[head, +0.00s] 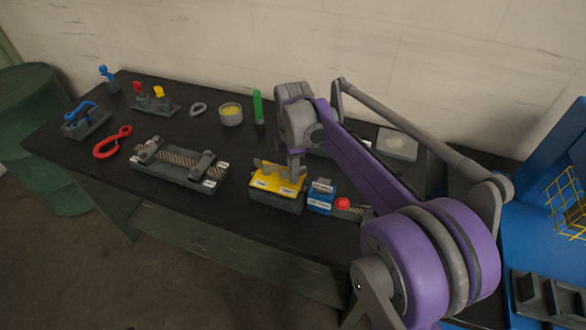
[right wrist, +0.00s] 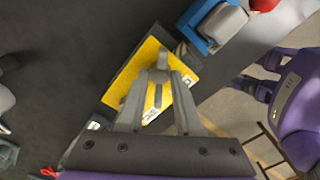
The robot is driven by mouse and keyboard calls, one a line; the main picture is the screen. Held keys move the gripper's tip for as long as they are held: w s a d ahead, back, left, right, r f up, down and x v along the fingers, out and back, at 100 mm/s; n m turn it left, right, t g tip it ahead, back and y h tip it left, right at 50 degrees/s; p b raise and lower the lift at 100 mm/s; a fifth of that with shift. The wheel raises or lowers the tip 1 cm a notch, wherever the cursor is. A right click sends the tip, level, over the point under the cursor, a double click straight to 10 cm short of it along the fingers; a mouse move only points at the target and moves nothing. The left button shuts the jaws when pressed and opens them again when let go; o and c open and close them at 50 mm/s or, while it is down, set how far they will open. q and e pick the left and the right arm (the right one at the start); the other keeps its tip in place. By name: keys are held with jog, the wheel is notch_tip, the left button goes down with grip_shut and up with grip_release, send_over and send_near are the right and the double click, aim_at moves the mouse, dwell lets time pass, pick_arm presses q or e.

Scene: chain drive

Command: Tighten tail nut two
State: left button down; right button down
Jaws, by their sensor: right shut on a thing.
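My right gripper (head: 293,172) is over a yellow-topped block (head: 278,185) on the dark table. In the right wrist view its fingers (right wrist: 158,82) point down at the yellow top and are shut on a small grey piece there. Its exact shape is mostly hidden by the fingers. The chain drive (head: 180,163), a dark frame with a chain and grey end blocks, lies left of the yellow block, apart from my gripper. Its small pale end fittings (head: 213,184) are too small to tell which is tail nut two. My left gripper is not seen.
A blue block (head: 321,197) and a red knob (head: 343,203) stand just right of the yellow block. Red pliers-like loops (head: 112,142), a round tin (head: 230,114) and a green-handled tool (head: 258,108) lie farther left and back. Bare tabletop lies between the chain drive and yellow block.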

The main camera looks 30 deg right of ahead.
jog(key=m, duration=0.5)
jog(key=shift+m, duration=0.3)
jog(key=m, duration=1)
jog(key=shift+r+m, duration=0.1)
jog(key=shift+m, duration=0.3)
jog(key=m, duration=0.5)
jog(key=shift+m, duration=0.3)
jog(key=m, duration=1)
jog(key=shift+m, duration=0.4)
jog(key=m, duration=0.5)
jog(key=shift+m, duration=2.5)
